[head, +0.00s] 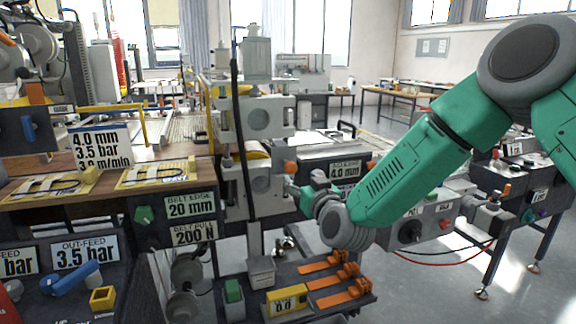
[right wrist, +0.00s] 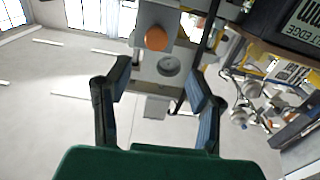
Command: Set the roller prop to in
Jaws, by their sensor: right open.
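A grey roller stand (head: 258,190) is at the middle of the head view, with an orange knob (head: 291,167) on its right side. In the right wrist view the orange knob (right wrist: 156,38) stands out from a grey block, above a round grey disc (right wrist: 169,66). No label naming the roller prop is readable, so I cannot tell which part it is. My right gripper (right wrist: 162,88) is open and empty, its two fingers spread below the knob in that view, apart from it. In the head view my right gripper (head: 297,190) is small beside the stand. My left gripper is not in view.
A dark control panel with signs (head: 190,206) is left of the stand. A low shelf with orange clamps (head: 335,280) and a yellow gauge block (head: 287,301) lies below my right wrist. A grey box with a black knob (head: 411,230) is behind my arm. Open floor shows at right.

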